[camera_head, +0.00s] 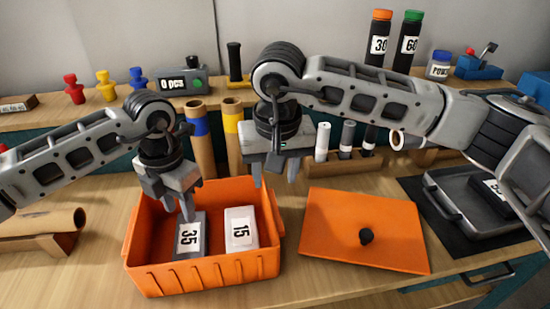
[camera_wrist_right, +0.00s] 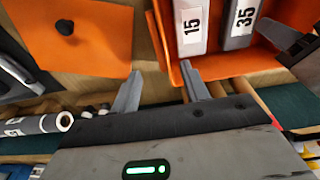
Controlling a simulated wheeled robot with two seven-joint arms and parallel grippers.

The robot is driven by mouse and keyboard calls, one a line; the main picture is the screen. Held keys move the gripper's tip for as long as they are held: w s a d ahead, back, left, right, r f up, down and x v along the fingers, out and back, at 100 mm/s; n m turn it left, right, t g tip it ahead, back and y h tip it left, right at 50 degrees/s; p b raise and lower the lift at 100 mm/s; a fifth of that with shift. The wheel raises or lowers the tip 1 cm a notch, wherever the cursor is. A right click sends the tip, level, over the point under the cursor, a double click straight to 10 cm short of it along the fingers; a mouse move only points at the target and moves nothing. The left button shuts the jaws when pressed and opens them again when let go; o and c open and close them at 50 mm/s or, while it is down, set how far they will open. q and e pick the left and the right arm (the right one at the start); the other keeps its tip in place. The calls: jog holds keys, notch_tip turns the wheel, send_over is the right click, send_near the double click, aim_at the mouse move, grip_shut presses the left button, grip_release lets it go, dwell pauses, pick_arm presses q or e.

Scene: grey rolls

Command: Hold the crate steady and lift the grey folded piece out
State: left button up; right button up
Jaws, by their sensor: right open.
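The orange crate (camera_head: 205,281) stands open on the table; part of it shows in the right wrist view (camera_wrist_right: 262,61). Inside, a grey piece labelled 35 (camera_head: 187,247) lies on the left and a paler piece labelled 15 (camera_head: 241,222) on the right. Both labels also show in the right wrist view. My left gripper (camera_head: 170,205) is at the crate's back left, its fingers looking apart, one reaching down inside near the grey piece. Whether it touches is unclear. My right gripper (camera_head: 275,182) is open and empty above the crate's back right corner.
An orange lid with a black knob (camera_head: 367,236) lies right of the crate. A dark tray (camera_head: 470,205) is further right. Cardboard tubes (camera_head: 202,150) stand behind the crate, and a brown roll (camera_head: 45,222) lies at left. Bottles (camera_head: 378,40) stand on the back shelf.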

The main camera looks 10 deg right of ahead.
jog(key=f, duration=0.4)
jog(key=w+f, duration=0.1)
jog(key=f, duration=0.7)
jog(key=shift+w+f, duration=0.15)
jog(key=shift+w, duration=0.25)
jog(key=shift+c, duration=0.3)
grip_shut()
pick_arm(q)
jog(key=o, duration=1.2)
jog(key=shift+c, duration=0.2)
jog(key=n, duration=0.7)
send_over(189, 238)
jog(key=f, duration=0.5)
jog(key=shift+w+d+f, duration=0.15)
jog(key=shift+w+d, duration=0.1)
jog(key=shift+s+a+f, duration=0.15)
jog(key=shift+f, duration=1.15)
jog(key=shift+s+a+f, duration=0.1)
jog(key=shift+f, duration=1.15)
